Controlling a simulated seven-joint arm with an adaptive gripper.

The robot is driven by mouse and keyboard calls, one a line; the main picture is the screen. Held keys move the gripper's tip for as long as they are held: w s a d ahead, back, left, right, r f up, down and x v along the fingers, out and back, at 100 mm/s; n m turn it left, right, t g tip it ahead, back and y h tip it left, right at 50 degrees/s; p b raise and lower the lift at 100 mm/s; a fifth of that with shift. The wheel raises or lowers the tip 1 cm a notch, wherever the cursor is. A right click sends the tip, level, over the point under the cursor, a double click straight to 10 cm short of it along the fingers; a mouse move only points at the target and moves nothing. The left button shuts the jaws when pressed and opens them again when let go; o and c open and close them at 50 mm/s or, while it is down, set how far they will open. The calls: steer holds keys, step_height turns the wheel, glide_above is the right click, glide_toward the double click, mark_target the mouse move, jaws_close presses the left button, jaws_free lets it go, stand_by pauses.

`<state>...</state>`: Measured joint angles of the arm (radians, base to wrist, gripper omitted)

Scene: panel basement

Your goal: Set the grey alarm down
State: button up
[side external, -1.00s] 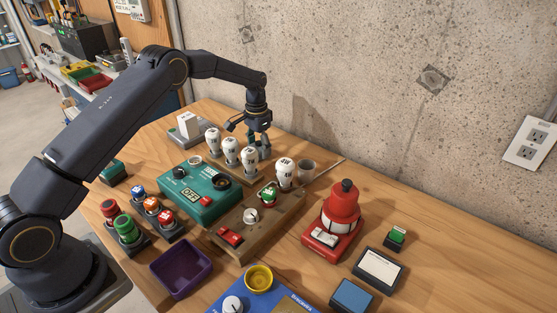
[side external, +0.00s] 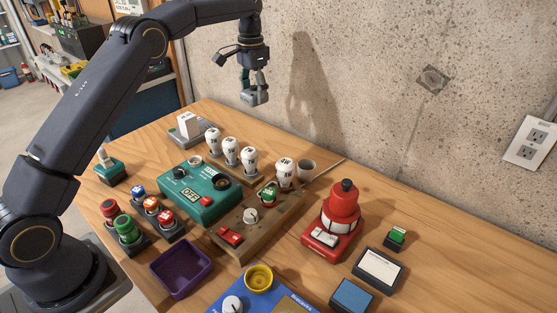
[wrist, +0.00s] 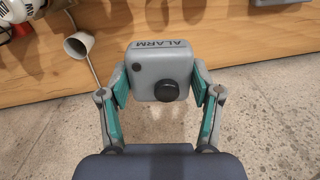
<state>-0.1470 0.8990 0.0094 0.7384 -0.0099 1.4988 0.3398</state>
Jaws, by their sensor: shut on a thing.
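The grey alarm (wrist: 144,72) is a small rounded block marked ALARM, with a black round knob on it. My gripper (wrist: 160,88) is shut on it, with a teal-padded finger against each side in the wrist view. In the side view the gripper (side external: 253,84) holds the grey alarm (side external: 254,97) in the air, well above the back of the wooden table (side external: 450,245) and in front of the concrete wall. It touches nothing but the fingers.
A green control box (side external: 200,195), a wooden switch board (side external: 262,228) and a red beacon (side external: 341,210) crowd the middle. Bare table lies at the right and along the wall.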

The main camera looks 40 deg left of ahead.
steer(key=s+a+n, duration=0.2)
steer(key=s+a, duration=1.9)
steer(key=a, duration=0.1)
steer(key=s+a, duration=0.2)
steer(key=s, duration=1.1)
glide_above(137, 150)
steer(key=f, duration=1.4)
steer(key=shift+s+d+f, duration=0.2)
steer(key=shift+d+f, duration=0.05)
steer(key=shift+d, duration=0.1)
steer(key=shift+w+a+f, duration=0.2)
steer(key=shift+f, duration=1.75)
